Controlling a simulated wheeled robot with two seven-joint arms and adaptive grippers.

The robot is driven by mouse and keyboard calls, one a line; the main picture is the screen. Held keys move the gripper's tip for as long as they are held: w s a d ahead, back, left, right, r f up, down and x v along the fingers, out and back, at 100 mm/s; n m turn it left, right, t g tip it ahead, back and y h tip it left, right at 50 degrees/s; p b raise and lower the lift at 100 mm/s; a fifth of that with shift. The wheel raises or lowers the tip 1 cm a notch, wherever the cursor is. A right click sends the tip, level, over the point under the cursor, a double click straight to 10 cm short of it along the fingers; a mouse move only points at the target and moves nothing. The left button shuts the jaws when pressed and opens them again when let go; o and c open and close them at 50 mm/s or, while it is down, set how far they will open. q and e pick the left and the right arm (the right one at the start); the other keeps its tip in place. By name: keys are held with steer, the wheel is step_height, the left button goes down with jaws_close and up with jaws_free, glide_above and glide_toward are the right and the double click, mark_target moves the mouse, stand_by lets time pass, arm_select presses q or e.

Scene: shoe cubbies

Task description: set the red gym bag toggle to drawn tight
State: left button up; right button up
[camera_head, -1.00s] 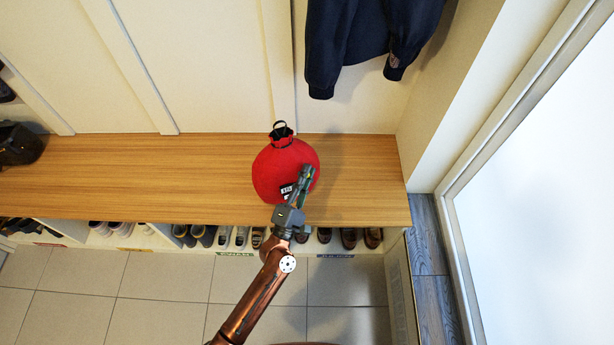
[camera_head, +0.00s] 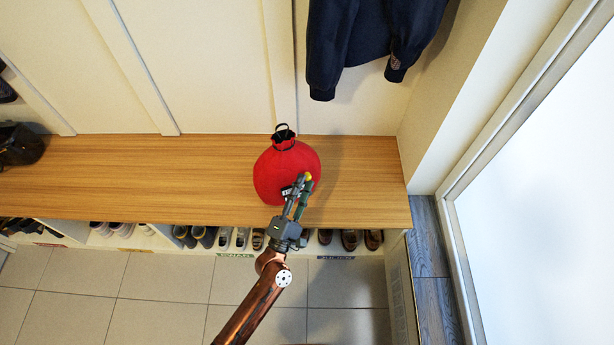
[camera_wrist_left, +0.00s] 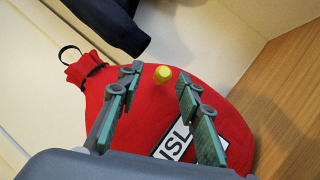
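The red gym bag (camera_head: 268,172) stands on the wooden bench top, with a gathered neck and a dark loop at its top. It fills the middle of the left wrist view (camera_wrist_left: 150,105), where a white label with black letters shows on its front. A small yellow toggle (camera_head: 308,177) is at the bag's front right; in the left wrist view (camera_wrist_left: 163,74) it lies between and just beyond the fingertips. My left gripper (camera_head: 301,181) is open in front of the bag, its green-padded fingers on either side of the toggle's line. My right gripper is not in view.
The wooden bench (camera_head: 120,175) is clear to the left up to a dark item (camera_head: 20,145) at its far left. Several shoes sit in cubbies below. A dark blue jacket (camera_head: 365,40) hangs behind the bag, and a wall closes the bench's right end.

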arm_select(q)
steer(key=v, duration=0.8)
steer(key=shift+s, duration=0.25)
steer(key=shift+a, duration=0.1)
